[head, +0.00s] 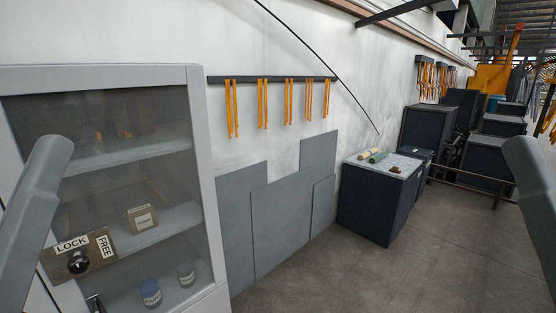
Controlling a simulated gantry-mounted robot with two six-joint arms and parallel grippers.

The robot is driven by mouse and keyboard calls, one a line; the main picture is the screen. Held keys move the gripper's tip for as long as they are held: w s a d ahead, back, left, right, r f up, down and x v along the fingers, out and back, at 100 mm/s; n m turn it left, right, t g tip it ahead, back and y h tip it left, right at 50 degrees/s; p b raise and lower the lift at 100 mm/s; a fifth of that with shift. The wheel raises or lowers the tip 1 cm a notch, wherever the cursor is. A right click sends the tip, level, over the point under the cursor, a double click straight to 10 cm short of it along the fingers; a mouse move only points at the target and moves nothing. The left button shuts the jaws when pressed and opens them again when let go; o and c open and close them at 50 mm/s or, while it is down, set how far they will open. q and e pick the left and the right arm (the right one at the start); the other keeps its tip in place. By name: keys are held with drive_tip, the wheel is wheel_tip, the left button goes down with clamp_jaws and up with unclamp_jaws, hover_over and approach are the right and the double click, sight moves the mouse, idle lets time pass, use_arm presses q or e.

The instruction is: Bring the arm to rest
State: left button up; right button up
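Grey links of my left arm (35,205) rise along the left edge in the head view, in front of the glass cabinet. Grey links of my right arm (535,180) show at the right edge. Neither gripper can be made out; both arms run out of the picture. A small dark metal part (95,303) shows at the bottom left, and I cannot tell what it belongs to.
The glass-fronted cabinet (205,170) holds a small box (142,219) and two jars. A LOCK/FREE panel with a black knob (78,262) is on its front. Grey panels (280,225) lean on the wall. A dark bench (375,210) carries rolls. Floor (400,275) is clear.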

wheel_tip(320, 180, up, 17)
drive_tip(key=p, duration=1.4)
drive_tip(key=shift+r, duration=0.2)
drive_tip(key=shift+f, duration=0.1)
